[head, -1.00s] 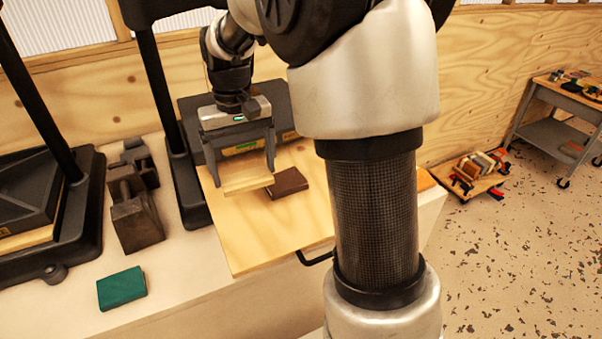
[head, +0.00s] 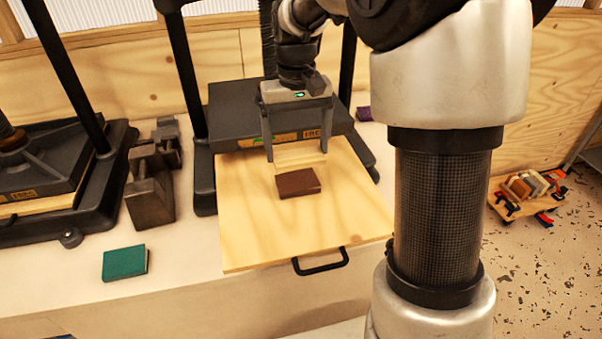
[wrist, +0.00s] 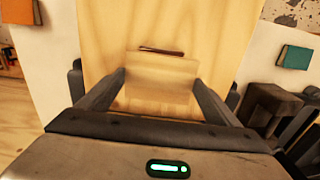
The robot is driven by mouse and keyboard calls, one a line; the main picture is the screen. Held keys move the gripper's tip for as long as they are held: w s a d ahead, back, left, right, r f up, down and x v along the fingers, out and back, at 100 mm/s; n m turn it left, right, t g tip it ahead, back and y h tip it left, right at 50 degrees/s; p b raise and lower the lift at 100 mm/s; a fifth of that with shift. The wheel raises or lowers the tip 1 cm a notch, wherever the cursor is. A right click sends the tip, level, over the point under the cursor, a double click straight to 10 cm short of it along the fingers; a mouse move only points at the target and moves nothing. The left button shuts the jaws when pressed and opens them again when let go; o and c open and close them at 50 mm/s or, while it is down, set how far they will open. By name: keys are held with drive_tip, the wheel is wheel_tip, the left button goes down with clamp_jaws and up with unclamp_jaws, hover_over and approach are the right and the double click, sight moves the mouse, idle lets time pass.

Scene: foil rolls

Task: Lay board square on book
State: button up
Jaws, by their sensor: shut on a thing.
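My gripper (head: 297,157) is shut on a small pale wooden board (head: 301,156), its fingers at the board's two side edges. The board also shows between the fingers in the wrist view (wrist: 162,78). A brown book (head: 298,184) lies on the large plywood panel, just in front of the board in the head view. In the wrist view only a thin strip of the brown book (wrist: 161,51) shows past the board's far edge; the board hides the rest. The board looks held above the panel, overlapping the book in the picture. I cannot tell the gap between them.
The plywood panel (head: 255,235) has a black handle (head: 321,262) at its front edge and a dark press (head: 230,110) behind it. A green book (head: 125,263), metal blocks (head: 151,200) and another press (head: 50,170) stand left. The panel is clear around the brown book.

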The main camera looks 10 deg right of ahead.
sight(298, 181)
wheel_tip(298, 181, down, 7)
drive_tip(key=shift+b, duration=0.3)
drive_tip(key=shift+f, duration=0.15)
drive_tip(key=o, duration=1)
